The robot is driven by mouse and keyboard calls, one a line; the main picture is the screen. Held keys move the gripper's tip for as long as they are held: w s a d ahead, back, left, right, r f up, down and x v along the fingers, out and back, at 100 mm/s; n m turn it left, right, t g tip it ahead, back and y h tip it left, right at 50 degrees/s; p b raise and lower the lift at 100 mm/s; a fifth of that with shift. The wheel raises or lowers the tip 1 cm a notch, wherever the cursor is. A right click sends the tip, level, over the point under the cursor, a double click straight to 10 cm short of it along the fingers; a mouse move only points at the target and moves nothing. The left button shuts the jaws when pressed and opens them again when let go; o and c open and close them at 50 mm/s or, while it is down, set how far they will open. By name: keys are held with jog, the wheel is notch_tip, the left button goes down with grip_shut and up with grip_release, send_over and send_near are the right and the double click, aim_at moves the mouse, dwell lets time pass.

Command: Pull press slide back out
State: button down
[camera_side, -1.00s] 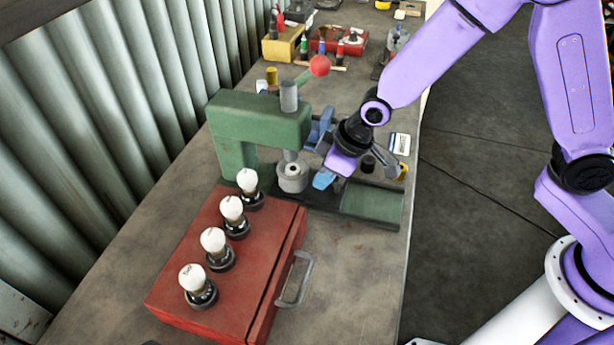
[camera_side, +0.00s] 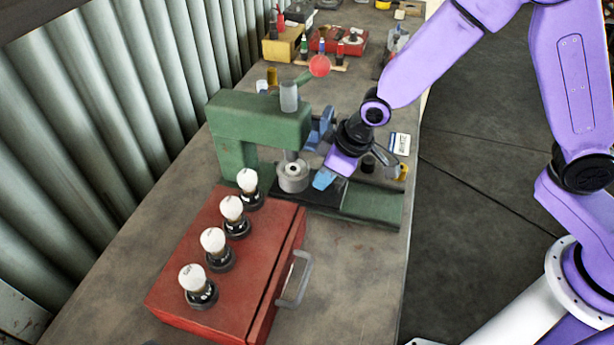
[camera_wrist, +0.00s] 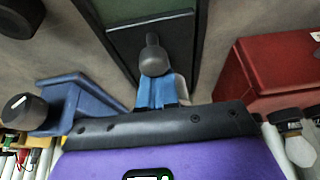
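The green press (camera_side: 255,118) stands on the bench with a red-balled lever (camera_side: 319,66) on top. Its ram is over a round grey cup (camera_side: 292,180). A dark slide plate (camera_wrist: 150,30) lies in the green base (camera_side: 372,204), which runs right toward the bench edge. A dark grey round-ended knob (camera_wrist: 153,62) stands on the slide. My gripper (camera_side: 325,178) is low over the base, right of the cup. Its blue fingertips (camera_wrist: 157,93) are close together right at the knob, partly behind it. I cannot tell whether they grip it; the side view hides the knob.
A red box (camera_side: 215,255) with several white-topped dark pieces and a metal handle (camera_side: 295,280) is in front of the press. A blue bracket (camera_wrist: 82,100) stands near my gripper. Small jars and a white card (camera_side: 400,143) are right of it. Trays are at the back.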

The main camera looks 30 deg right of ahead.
dwell(0.6)
jog(key=shift+s+d, duration=4.05)
jog(key=shift+d, duration=0.05)
jog(key=shift+a, duration=0.1)
jog(key=shift+w, duration=0.1)
jog(key=shift+w+a+r, duration=0.1)
jog(key=shift+w+a, duration=0.25)
jog(key=shift+a, duration=0.05)
notch_tip(320, 180, up, 8)
jog(key=s+d+r+n+g+h, duration=0.1)
jog(key=s+d, duration=0.6)
jog(key=s, duration=0.2)
jog(key=s+d+r+n+g+h, duration=0.1)
jog(key=s+d+r+n+g, duration=0.1)
jog(key=s+d, duration=0.5)
jog(key=shift+s+r+n+h, duration=0.2)
jog(key=shift+s+n+h, duration=0.15)
jog(key=shift+s, duration=0.85)
